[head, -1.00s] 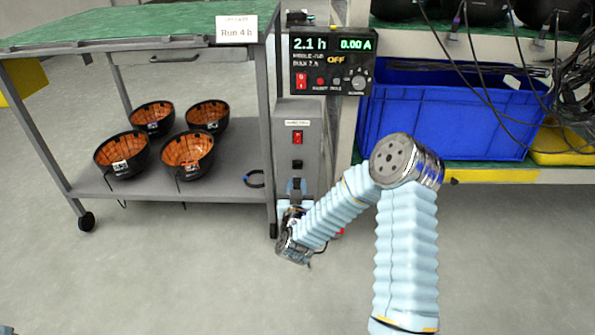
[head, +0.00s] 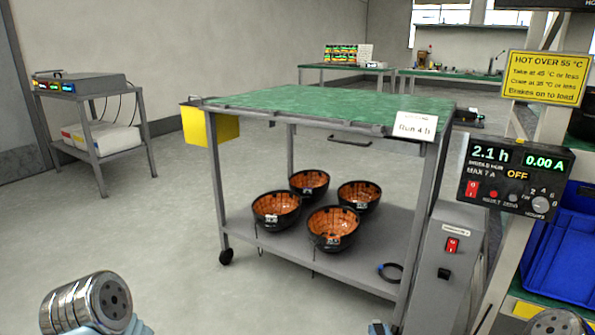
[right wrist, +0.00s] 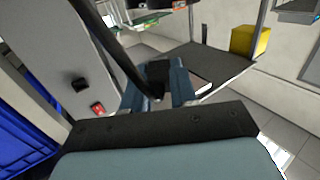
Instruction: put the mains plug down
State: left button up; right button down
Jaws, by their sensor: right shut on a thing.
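The mains plug (right wrist: 158,72) is a black block between the blue fingers of my right gripper (right wrist: 158,88) in the right wrist view. The gripper is shut on it. A thick black cable (right wrist: 112,45) passes beside the plug toward the upper left. In the head view only the blue tip of my right gripper (head: 378,328) shows at the bottom edge, in front of the trolley's lower shelf and left of the grey switch box (head: 440,290); the plug is not clear there. My left gripper is out of the picture.
The trolley (head: 300,108) has a green top and a grey lower shelf (head: 375,250) holding several black bowls with orange insides (head: 332,228) and a blue loop (head: 390,272). The control panel (head: 512,175) and a blue crate (head: 565,245) stand right.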

aim_at(380, 334)
notch_tip(380, 334, up, 13)
jog(key=p, duration=1.2)
jog(key=shift+f+p, duration=0.15)
jog(key=shift+p, duration=0.2)
